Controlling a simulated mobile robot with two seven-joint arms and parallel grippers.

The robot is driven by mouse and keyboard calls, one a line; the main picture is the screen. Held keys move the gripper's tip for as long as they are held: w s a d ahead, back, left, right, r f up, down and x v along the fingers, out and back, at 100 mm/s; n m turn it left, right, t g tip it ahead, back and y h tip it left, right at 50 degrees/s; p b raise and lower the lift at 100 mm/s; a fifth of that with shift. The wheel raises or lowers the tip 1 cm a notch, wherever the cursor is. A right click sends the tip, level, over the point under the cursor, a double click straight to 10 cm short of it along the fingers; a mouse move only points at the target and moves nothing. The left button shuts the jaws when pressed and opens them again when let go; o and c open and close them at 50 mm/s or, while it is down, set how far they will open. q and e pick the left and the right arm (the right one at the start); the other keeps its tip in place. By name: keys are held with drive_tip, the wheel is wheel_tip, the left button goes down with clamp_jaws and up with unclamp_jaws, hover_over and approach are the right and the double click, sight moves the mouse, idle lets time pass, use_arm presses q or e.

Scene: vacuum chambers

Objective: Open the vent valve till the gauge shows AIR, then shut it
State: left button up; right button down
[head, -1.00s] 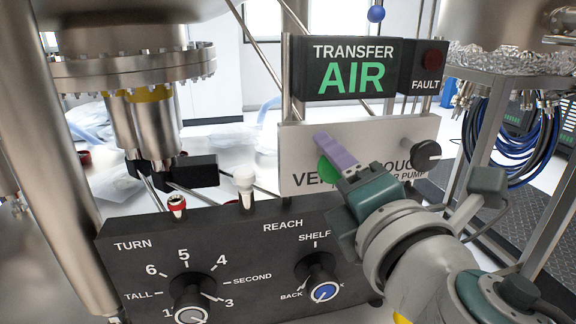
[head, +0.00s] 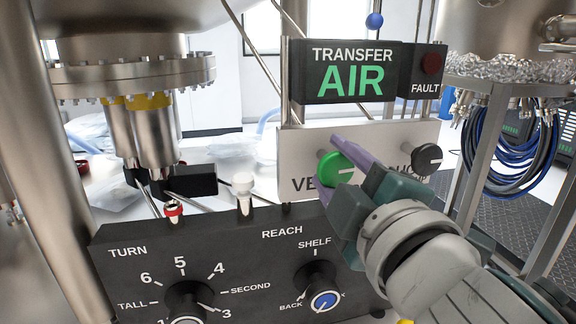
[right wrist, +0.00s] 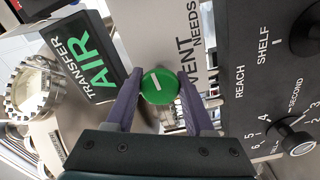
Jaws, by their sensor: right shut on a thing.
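The green vent valve knob (head: 338,169) sits on the white panel (head: 300,150) below the gauge, its white mark lying roughly level in the head view. The gauge (head: 350,80), headed TRANSFER, shows AIR in green; it also shows in the right wrist view (right wrist: 88,62). My right gripper (head: 336,170) is shut on the vent knob, one purple finger above it and one below. In the right wrist view the knob (right wrist: 159,86) lies between the fingertips. The panel lettering is partly hidden by the gripper. My left gripper is not in view.
A black knob (head: 427,157) is on the same panel, right of the vent knob. A dark FAULT lamp (head: 432,64) is above it. Below stands a black control box with a TURN dial (head: 188,297) and a REACH knob (head: 318,284). Steel chamber parts rise at the left.

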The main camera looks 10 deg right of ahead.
drive_tip(key=shift+m, duration=0.4)
drive_tip(key=shift+c, duration=1.3)
unclamp_jaws()
drive_tip(key=shift+s, duration=0.1)
drive_tip(key=shift+s, duration=0.3)
drive_tip(key=s, duration=0.9)
drive_tip(key=shift+d, duration=0.2)
